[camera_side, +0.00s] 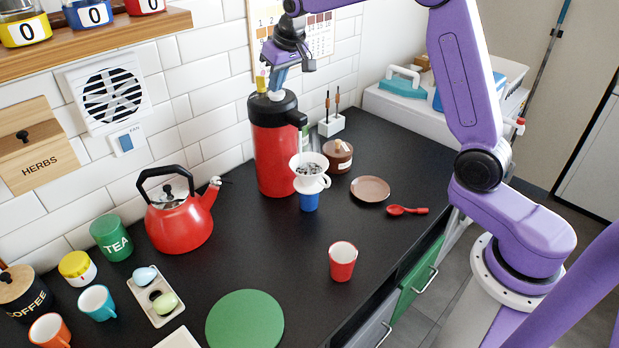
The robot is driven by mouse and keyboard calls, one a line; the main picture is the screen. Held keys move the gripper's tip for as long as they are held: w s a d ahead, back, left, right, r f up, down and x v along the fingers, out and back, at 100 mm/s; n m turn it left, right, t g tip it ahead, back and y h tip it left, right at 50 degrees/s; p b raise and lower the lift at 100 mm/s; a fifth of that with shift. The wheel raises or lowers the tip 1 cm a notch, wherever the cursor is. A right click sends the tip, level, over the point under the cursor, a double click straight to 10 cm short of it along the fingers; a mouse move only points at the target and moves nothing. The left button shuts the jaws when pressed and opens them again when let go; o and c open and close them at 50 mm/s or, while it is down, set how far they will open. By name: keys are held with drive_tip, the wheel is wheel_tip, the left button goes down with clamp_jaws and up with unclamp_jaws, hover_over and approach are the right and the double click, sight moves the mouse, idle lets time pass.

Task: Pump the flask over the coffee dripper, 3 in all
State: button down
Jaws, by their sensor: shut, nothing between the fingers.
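The red pump flask (273,155) with a black top stands upright near the back wall. My gripper (277,90) is shut and points down at the pale pump knob (275,96) on the flask's top. It looks to be at or just above the knob; I cannot tell whether they touch. The white coffee dripper (310,182) sits on a blue cup (310,201) in front of the flask's black spout (297,119). Something dark and speckled lies inside the dripper. I cannot see any water running from the spout.
A red kettle (179,222) stands left of the flask. A brown jar (338,155), a brownish saucer (370,189) and a red spoon (407,211) lie to the right. A red cup (342,262) and a green round mat (245,320) are in front. A shelf (95,45) juts out at upper left.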

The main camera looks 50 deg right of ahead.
drive_tip(key=shift+f, duration=0.1)
idle(0.3)
drive_tip(key=shift+r, duration=1.05)
wheel_tip(320, 180, up, 6)
idle(0.7)
